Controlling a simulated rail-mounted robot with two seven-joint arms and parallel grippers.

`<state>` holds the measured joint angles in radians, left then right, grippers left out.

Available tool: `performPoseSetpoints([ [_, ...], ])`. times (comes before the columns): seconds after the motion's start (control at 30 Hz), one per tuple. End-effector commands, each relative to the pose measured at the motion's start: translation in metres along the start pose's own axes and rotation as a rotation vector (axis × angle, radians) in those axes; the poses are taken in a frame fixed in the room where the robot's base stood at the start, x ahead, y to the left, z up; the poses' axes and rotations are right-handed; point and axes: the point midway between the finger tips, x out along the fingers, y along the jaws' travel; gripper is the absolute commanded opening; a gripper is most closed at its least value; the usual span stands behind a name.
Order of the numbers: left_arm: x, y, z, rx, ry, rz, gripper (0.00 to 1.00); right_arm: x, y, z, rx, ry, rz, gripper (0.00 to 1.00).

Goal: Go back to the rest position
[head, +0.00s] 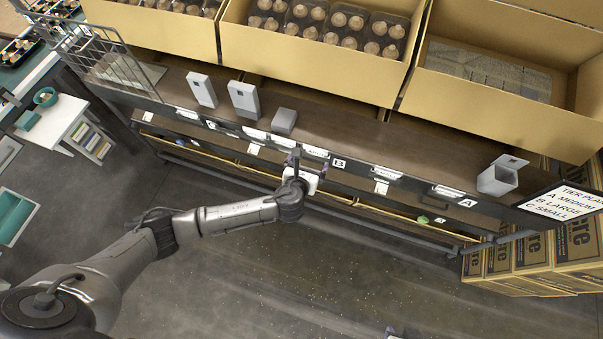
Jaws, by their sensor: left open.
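My left arm reaches in from the lower left, and its gripper (306,162) is in front of the shelf's front edge, near the label marked B. Its two fingers are apart, and I see nothing held between them. I cannot tell whether the fingers touch the shelf edge. A small purple and grey tip at the bottom edge looks like part of my right gripper (393,332); the rest of it is out of frame, and its jaws cannot be made out.
The shelf rack (370,140) spans the view. A cardboard box of mushroom trays (300,66) stands on it, beside another box (495,110). A wire basket (95,50) is at upper left. Stacked cartons (530,262) stand at right. The floor (290,275) in front is clear.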

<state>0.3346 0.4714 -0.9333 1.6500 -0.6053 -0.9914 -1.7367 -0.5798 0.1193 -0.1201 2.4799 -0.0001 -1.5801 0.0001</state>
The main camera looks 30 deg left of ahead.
Motion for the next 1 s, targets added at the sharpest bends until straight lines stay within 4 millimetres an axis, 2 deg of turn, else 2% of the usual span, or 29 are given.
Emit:
performPoseSetpoints([
  [0.1,-0.025,0.000,0.001,0.000,0.002,-0.002,1.00,-0.008,-0.001,-0.003,0.003,0.000,-0.002,0.43],
  [0.3,-0.053,0.000,0.001,0.000,0.001,0.000,1.00,-0.013,-0.001,-0.004,0.004,0.000,-0.003,0.43],
  [0.5,-0.067,0.000,0.000,0.000,0.000,0.001,1.00,-0.015,-0.001,-0.005,0.004,0.000,-0.003,0.43],
  [0.73,-0.070,0.000,0.000,-0.031,0.000,0.000,1.00,-0.015,0.001,-0.005,0.000,0.000,0.000,0.43],
  [0.87,-0.070,0.002,0.000,-0.185,0.001,0.010,1.00,-0.015,0.002,-0.004,-0.004,-0.001,0.003,0.43],
  [1.0,-0.070,0.010,-0.006,-0.508,0.019,0.071,1.00,-0.015,0.002,-0.004,-0.006,-0.001,0.005,0.43],
])
